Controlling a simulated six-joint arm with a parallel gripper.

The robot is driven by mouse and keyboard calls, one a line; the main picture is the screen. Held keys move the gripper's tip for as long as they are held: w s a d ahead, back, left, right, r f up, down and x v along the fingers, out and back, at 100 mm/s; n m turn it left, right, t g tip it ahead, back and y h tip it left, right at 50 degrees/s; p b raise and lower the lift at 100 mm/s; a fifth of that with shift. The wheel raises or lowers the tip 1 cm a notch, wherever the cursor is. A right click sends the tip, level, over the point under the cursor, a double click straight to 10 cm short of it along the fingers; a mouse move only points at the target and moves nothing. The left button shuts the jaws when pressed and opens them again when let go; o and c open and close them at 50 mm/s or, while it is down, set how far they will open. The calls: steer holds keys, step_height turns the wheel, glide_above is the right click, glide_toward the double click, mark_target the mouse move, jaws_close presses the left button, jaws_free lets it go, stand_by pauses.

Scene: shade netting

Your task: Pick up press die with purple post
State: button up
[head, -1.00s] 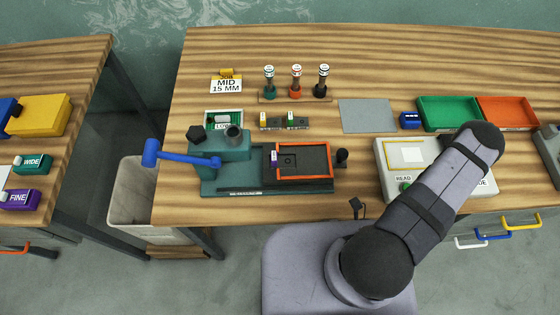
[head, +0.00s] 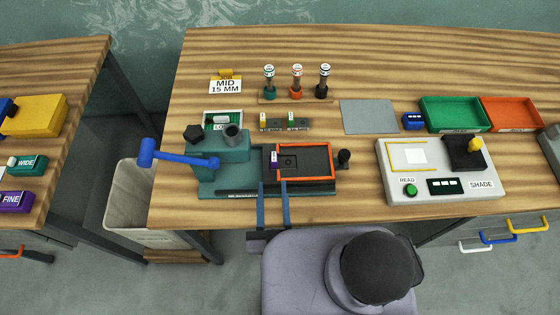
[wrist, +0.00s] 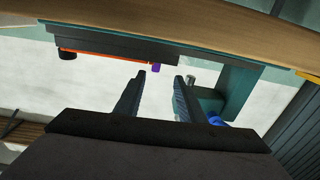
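The press die with the purple post (head: 274,159) sits at the left end of the orange-framed bed of the teal press (head: 207,188). Its purple post shows in the wrist view (wrist: 155,68) as a small tip under the press edge; the rest of the die is hidden there. My gripper (head: 272,183) is open and empty at the front of the press, its two blue fingers pointing toward the die. In the wrist view the spread fingers (wrist: 160,76) have the purple post beyond their tips, with a gap between.
Dies with a yellow post (head: 263,119) and a green post (head: 291,118) stand on a rack behind the press. The blue press lever (head: 180,158) sticks out left. The orange frame (head: 306,178) lies right of the die. A shade reader (head: 440,185) stands further right.

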mark_target(274, 164)
steer(key=shift+m, duration=0.3)
steer(key=shift+w+p, duration=0.3)
steer(key=shift+w, duration=0.75)
steer(key=shift+p, duration=0.35)
steer(key=w+p, duration=0.1)
steer(key=w, duration=0.1)
steer(key=w+d+r+p, duration=0.1)
steer(key=shift+p, duration=0.35)
steer(key=shift+w+a+f+p, duration=0.1)
steer(key=shift+w+p, duration=0.1)
steer(key=shift+w, duration=0.35)
steer(key=shift+w+a+f+p, duration=0.1)
steer(key=shift+w+p, duration=0.1)
steer(key=shift+w, duration=0.35)
